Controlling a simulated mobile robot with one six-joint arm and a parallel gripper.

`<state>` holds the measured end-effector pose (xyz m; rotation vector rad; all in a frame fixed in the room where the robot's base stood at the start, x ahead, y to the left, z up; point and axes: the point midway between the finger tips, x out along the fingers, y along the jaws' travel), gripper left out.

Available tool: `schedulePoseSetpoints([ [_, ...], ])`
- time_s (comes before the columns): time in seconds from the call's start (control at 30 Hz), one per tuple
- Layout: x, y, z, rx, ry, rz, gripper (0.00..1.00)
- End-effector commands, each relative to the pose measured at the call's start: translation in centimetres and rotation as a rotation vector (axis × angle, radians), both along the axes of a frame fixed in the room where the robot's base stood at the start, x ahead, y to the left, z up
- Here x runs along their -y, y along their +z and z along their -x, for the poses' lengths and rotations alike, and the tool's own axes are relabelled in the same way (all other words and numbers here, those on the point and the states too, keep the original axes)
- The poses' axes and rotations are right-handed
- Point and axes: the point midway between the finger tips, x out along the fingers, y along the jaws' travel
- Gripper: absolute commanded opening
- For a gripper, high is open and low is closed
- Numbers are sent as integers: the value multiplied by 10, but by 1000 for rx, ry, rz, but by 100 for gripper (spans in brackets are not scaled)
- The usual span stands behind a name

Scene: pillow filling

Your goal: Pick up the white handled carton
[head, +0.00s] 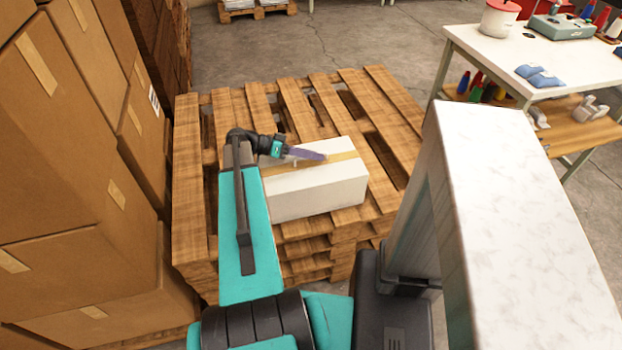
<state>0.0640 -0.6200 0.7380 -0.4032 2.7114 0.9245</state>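The white carton (318,191) lies on the stacked wooden pallets, near their front edge. A tan strip of tape runs along its top. My gripper (312,154), with purple fingers, reaches in from the left over the top of the carton. The fingers point right and lie close to the tape. I cannot tell whether they touch the carton or hold anything. The handle is not clear to see; the gripper and wrist cover part of the carton's top left.
Stacked pallets (290,106) have bare slats behind the carton. Tall brown cartons (60,150) crowd the left side. A white-topped workbench (500,62) with tools and blue cloths stands at the back right. Concrete floor is clear behind the pallets.

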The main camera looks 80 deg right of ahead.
Motion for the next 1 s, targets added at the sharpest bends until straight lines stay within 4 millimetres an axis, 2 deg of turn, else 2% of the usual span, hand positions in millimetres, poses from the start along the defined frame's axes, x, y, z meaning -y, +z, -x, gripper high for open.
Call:
schedulePoseSetpoints([
  [0.13,0,0,0,0,0,0,15],
  [0.23,0,0,0,0,0,0,0],
  [1.0,0,0,1,1,-1,0,0],
])
